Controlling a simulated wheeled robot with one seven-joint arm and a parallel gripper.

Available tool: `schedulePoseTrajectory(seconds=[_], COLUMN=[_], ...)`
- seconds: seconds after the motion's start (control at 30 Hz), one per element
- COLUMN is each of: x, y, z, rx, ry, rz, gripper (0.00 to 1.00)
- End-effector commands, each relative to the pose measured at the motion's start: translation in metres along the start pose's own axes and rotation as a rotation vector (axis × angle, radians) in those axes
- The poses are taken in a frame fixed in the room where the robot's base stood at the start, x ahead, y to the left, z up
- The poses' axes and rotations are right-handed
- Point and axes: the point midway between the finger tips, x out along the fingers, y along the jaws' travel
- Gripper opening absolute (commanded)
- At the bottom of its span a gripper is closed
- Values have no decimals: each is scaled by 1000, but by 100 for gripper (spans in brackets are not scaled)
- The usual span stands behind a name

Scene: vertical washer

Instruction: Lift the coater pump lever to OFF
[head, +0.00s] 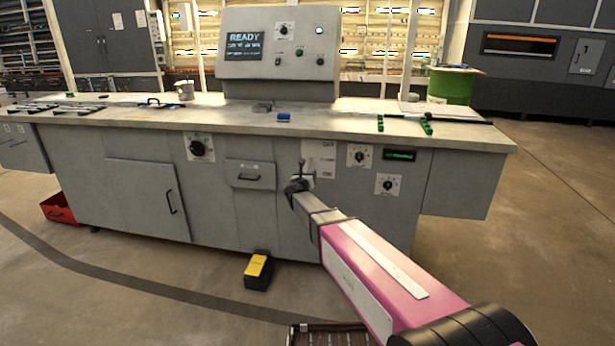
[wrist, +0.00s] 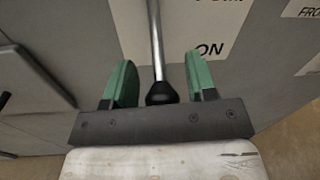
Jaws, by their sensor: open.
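The coater pump lever is a thin metal rod (wrist: 155,38) with a black end knob (wrist: 162,93). It runs down from the top of the wrist view, beside the word ON on a white label (wrist: 209,49). In the head view, the OFF/ON label (head: 319,158) is on the machine front, just right of my gripper (head: 296,188). The green fingers of my gripper (wrist: 160,72) are open, one on each side of the rod and knob. A gap shows on both sides. In the head view, my gripper hides much of the lever.
The grey machine front carries rotary knobs (head: 360,156), a drawer handle (head: 249,177) and a door handle (head: 171,202) near the label. A yellow-topped pedal (head: 257,270) sits on the floor below. The worktop (head: 350,112) overhangs the panel. Open floor lies in front.

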Motion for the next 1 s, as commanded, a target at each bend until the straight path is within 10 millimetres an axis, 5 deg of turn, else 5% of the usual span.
schedulePoseTrajectory(seconds=[0.17,0.3,0.33,1.0], x=[0,0,-1,-8], y=[0,0,0,-4], z=[0,0,0,15], rx=[0,0,0,-14], ry=[0,0,0,166], rz=[0,0,0,30], gripper=[48,3,0,0])
